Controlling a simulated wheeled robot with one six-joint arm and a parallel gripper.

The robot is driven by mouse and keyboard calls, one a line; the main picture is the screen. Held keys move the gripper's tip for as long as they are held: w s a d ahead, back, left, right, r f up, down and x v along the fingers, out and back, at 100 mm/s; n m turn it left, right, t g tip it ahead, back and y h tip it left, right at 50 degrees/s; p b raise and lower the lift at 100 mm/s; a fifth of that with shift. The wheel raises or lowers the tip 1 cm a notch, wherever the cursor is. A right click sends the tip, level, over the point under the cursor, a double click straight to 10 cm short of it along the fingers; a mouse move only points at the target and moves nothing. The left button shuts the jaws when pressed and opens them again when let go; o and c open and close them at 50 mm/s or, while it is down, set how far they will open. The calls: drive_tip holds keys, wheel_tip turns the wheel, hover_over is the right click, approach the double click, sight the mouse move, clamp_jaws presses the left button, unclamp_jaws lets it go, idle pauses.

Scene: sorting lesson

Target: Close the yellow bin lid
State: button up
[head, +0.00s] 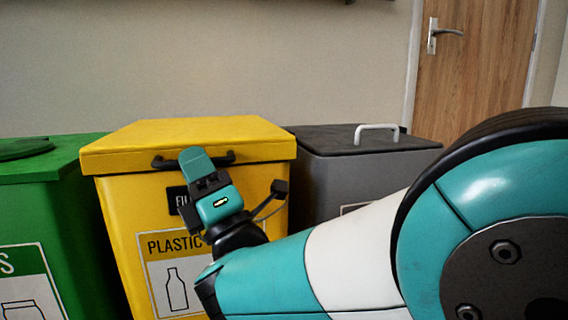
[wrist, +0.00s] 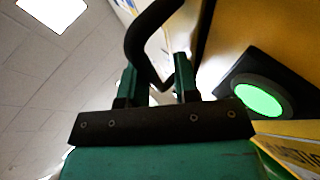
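The yellow bin (head: 125,225) stands at the middle of the head view. Its yellow lid (head: 190,130) lies about level across the top, and no clear gap shows under its front edge. A black handle (head: 222,159) runs along the lid's front. My gripper (head: 197,162) is in front of the bin at handle height and hides part of the handle. In the wrist view, the two dark green fingers of my gripper (wrist: 157,68) stand apart, with the curved black handle (wrist: 136,40) between or just beyond them. I cannot tell whether they touch it.
A green bin (head: 75,200) stands close on the left and a grey bin with a white handle (head: 376,132) on the right. A round green light (wrist: 258,98) sits in a black panel on the yellow bin's front. A wooden door (head: 475,65) is behind.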

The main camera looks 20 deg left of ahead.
drive_tip(key=b+v, duration=0.8)
drive_tip(key=v, duration=0.9)
drive_tip(key=shift+d, duration=0.25)
drive_tip(key=shift+f, duration=0.1)
